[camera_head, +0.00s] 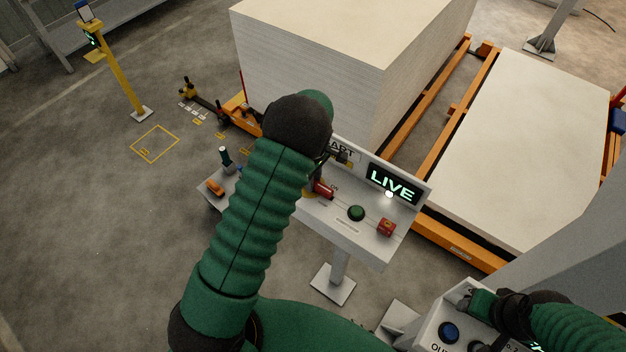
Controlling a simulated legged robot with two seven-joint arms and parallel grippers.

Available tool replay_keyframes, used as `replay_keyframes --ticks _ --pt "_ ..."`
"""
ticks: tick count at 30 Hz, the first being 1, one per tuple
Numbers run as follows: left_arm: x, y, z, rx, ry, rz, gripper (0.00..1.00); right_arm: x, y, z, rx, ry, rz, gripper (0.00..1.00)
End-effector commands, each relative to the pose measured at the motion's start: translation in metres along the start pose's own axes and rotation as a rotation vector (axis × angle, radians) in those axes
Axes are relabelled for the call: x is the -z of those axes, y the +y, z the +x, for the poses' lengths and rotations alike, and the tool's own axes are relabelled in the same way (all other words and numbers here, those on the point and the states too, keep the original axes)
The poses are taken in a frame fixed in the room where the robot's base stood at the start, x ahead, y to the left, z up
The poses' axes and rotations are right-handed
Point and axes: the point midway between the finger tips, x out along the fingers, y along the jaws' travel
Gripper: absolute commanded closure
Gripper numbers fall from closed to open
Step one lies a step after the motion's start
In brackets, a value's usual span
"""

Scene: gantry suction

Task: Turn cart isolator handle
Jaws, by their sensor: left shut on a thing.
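The cart console (378,248) is a pale panel on a post, with a lit screen (391,184) reading LIVE. A red handle (323,190) shows at the left of its face, over a yellow patch, and I take it as the isolator handle. My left gripper (325,180) reaches over the console and is shut on this handle. My wrist and forearm hide most of the fingers and the console's left part. My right gripper (478,306) is at the lower right, over a second console (432,328); its fingers are unclear.
The cart console also carries a green button (356,213) and a red block (386,227). The second console has a blue button (448,332). A tall stack of pale sheets (330,75) and an orange-framed platform (462,254) stand behind.

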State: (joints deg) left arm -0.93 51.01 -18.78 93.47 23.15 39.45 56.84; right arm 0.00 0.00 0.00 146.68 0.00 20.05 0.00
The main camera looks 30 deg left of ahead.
Motion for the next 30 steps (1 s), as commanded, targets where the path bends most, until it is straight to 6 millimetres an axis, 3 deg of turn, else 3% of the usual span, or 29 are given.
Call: replay_keyframes --ticks 6,7,12,23,26,30 --pt "0.002 0.005 -0.004 -0.015 0.005 -0.006 1.0 0.0 0.0 -0.001 0.0 0.0 0.0 0.49" --pt "0.002 0.005 -0.004 -0.015 0.005 -0.006 0.75 0.0 0.0 -0.001 0.0 0.0 0.0 0.49" --pt "0.002 0.004 -0.003 -0.01 0.003 -0.004 0.55 0.0 0.0 -0.001 0.0 0.0 0.0 0.49" --pt "0.001 0.002 -0.006 -0.006 0.001 -0.002 0.55 -0.001 0.0 0.002 0.0 0.0 0.0 0.49" --pt "0.0 0.003 -0.022 -0.009 0.001 -0.001 0.55 -0.002 0.0 0.007 0.0 0.0 0.0 0.49" --pt "0.0 0.003 -0.06 -0.012 0.002 -0.001 0.55 -0.004 0.0 0.017 0.0 0.0 0.0 0.49"
